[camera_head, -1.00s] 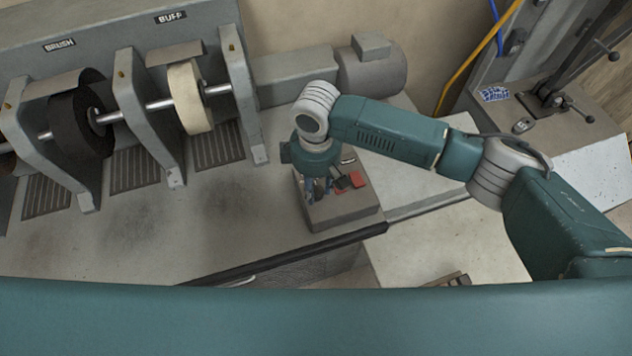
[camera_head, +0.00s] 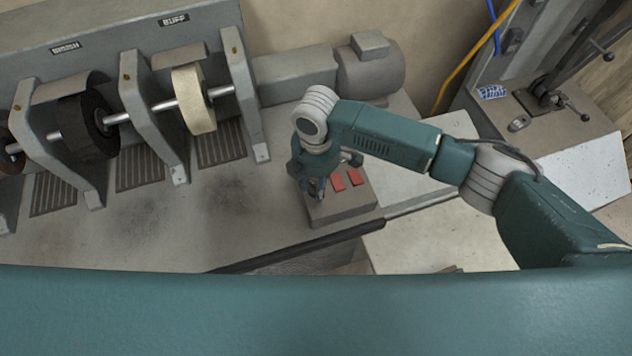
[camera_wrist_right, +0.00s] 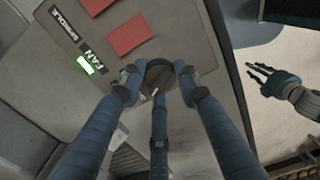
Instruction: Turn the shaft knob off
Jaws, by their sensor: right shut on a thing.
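A grey control box (camera_head: 345,205) stands on the bench under my right gripper (camera_head: 317,190). In the right wrist view, the blue fingers of my right gripper (camera_wrist_right: 158,85) are shut around a dark round knob (camera_wrist_right: 160,73) on the box face. The fingers cover part of the knob, and its exact pointer angle is hard to read. I see no label reading "shaft"; the visible labels are SPINDLE (camera_wrist_right: 68,30) and FAN (camera_wrist_right: 91,53). My left gripper (camera_wrist_right: 262,80) seems to show at the right of the right wrist view, empty, with fingers spread.
Two red plates (camera_wrist_right: 129,35) lie on the box face. A green light (camera_wrist_right: 86,65) glows beside FAN. A machine with a dark brush wheel (camera_head: 88,125) and a pale buff wheel (camera_head: 194,98) stands left. The bench between is clear. A motor (camera_head: 370,70) sits behind.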

